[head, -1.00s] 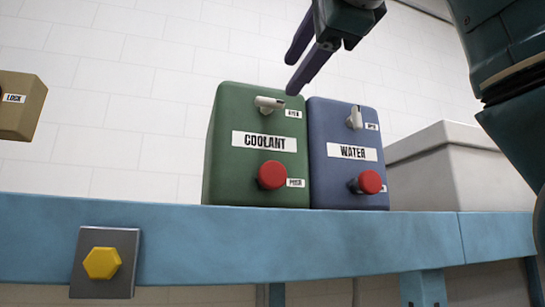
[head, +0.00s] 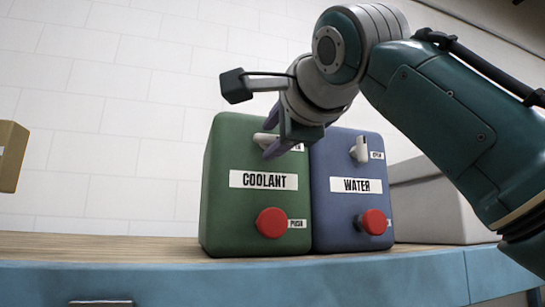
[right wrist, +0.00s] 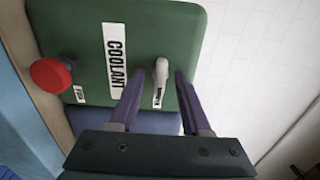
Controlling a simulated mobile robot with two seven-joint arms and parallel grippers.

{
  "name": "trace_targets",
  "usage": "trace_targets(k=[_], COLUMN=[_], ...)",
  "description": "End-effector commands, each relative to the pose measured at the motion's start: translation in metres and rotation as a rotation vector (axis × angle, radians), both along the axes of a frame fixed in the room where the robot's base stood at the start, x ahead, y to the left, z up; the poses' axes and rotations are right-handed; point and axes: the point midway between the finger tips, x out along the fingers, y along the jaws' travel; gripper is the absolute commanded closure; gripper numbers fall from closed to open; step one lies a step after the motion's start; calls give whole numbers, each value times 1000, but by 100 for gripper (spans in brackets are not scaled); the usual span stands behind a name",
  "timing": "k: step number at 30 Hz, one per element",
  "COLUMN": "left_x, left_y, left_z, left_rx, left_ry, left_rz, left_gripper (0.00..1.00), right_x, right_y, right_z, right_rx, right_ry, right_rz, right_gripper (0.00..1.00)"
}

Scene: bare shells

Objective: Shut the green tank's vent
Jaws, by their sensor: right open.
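The green tank (head: 222,215) labelled COOLANT stands on the bench. Its vent is a pale lever (head: 262,138) near the top, partly hidden by my gripper in the head view. In the right wrist view the lever (right wrist: 161,75) shows between my fingertips, and the green tank (right wrist: 80,25) fills the upper left. A red push knob (head: 272,222) sits low on the tank's front. My right gripper (head: 269,148) is open at the lever, one finger on each side; I cannot tell whether either finger touches it. The right gripper also shows in the wrist view (right wrist: 158,85). My left gripper is not in view.
A blue tank (head: 335,215) labelled WATER, with its own lever (head: 360,149) and red knob (head: 374,222), stands close on the right. A grey-white box (head: 425,205) is behind it. A tan box (head: 12,155) is at far left. The wooden bench top (head: 100,247) is clear at left.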

Motion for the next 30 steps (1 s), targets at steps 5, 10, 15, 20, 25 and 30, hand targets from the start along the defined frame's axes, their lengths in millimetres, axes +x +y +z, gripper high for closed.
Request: trace_targets(k=[5,10,15,20,25,30], left_x=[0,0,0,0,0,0], left_y=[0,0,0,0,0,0], left_z=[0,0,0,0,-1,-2], left_rx=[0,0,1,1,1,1], left_ry=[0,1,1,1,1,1], left_rz=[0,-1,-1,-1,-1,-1], left_gripper=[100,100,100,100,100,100], right_x=[0,0,0,0,0,0], right_y=[0,0,0,0,0,0], right_z=[0,0,0,0,0,-1], right_rx=[-1,-1,-1,-1,-3,-31], right_ry=[0,0,0,1,0,-9], right_rz=[0,0,0,0,0,0], right_gripper=[66,85,100,100,100,100])
